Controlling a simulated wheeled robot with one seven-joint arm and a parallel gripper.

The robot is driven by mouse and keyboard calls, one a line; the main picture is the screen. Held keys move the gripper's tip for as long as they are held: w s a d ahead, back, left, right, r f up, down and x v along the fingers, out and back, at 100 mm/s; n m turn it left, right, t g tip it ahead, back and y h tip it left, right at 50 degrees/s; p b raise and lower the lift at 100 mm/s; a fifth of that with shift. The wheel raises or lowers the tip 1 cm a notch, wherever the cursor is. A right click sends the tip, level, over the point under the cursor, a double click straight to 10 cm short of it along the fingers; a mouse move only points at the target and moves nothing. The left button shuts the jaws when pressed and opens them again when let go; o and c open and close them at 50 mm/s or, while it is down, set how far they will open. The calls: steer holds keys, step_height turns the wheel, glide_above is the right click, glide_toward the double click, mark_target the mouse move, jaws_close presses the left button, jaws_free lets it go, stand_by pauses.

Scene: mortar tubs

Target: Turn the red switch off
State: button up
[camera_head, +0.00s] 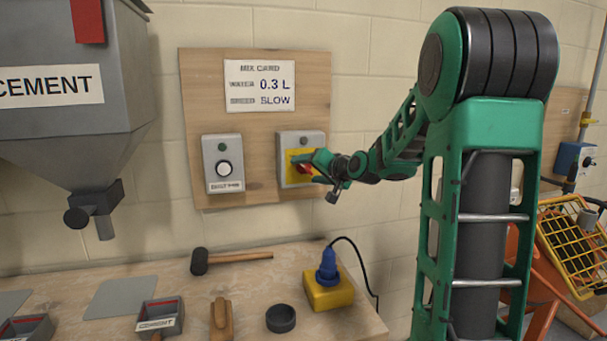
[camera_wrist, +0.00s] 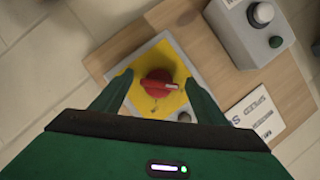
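The red switch (camera_wrist: 157,86) is a round rotary knob with a lighter red bar across it. It sits on a yellow plate (camera_wrist: 178,72) on a grey box (camera_head: 285,172), fixed to a wooden board on the wall. In the head view the knob (camera_head: 305,169) is partly hidden by my gripper. My gripper (camera_head: 314,166) is at the front of the box. In the wrist view its two green fingers stand apart, one on each side of the knob, with visible gaps. I cannot read the switch's position marks.
A grey box with a white round button (camera_head: 223,168) is left of the switch box on the board (camera_head: 258,120). A mix card (camera_head: 260,86) hangs above. The bench (camera_head: 190,285) below holds a mallet (camera_head: 228,259) and a yellow socket box (camera_head: 328,290). A cement hopper (camera_head: 75,95) is at left.

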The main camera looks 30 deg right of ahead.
steer(key=shift+s+r, duration=0.1)
steer(key=shift+s, duration=0.05)
steer(key=v, duration=1)
steer(key=shift+s, duration=0.2)
